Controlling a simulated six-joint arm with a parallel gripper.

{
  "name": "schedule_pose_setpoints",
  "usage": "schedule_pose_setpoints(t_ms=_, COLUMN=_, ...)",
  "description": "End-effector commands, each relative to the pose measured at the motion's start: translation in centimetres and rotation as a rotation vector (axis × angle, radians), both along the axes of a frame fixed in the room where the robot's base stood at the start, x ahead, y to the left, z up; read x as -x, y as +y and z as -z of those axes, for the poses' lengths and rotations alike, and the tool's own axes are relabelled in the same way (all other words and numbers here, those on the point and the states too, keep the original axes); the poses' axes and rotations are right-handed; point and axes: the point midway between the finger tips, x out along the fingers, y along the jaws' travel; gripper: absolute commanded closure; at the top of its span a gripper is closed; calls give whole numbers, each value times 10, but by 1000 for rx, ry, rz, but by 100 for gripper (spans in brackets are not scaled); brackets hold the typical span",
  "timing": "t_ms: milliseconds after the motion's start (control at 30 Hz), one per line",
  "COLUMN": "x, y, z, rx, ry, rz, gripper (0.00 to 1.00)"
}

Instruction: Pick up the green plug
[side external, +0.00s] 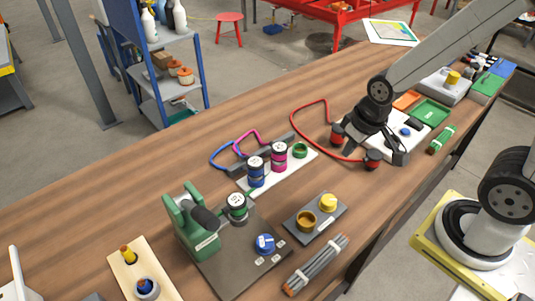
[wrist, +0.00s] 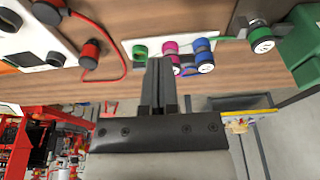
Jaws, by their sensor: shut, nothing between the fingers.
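The green plug (side external: 237,207) is a dark cylinder with a green band and a pale end. It sits beside the green clamp-like fixture (side external: 190,222) on a grey plate; I cannot tell whether it is held there. A thin green cord runs from it towards the white socket board (side external: 302,160). In the wrist view the plug (wrist: 260,37) is at the upper right, with the fixture (wrist: 302,45) partly cut off beside it. My gripper (side external: 350,148) is shut and empty, well apart from the plug, near the red cable. Its fingers (wrist: 161,70) show closed in the wrist view.
The board holds a blue plug (side external: 257,172), a magenta plug (side external: 279,156) and an empty green ring (side external: 300,150). A red cable (side external: 312,142) with red plugs lies close to my gripper. A grey plate with yellow parts (side external: 328,203) and grey rods (side external: 316,264) lie nearer the front.

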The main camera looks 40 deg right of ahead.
Motion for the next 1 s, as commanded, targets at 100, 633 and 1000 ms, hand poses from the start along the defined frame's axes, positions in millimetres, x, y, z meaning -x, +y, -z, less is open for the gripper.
schedule_pose_setpoints(t_ms=100, x=0, y=0, z=0, rx=0, ry=0, rz=0, gripper=100)
schedule_pose_setpoints(t_ms=633, x=0, y=0, z=0, rx=0, ry=0, rz=0, gripper=36)
schedule_pose_setpoints(t_ms=1000, x=-1, y=0, z=0, rx=1, ry=0, rz=-3, gripper=0)
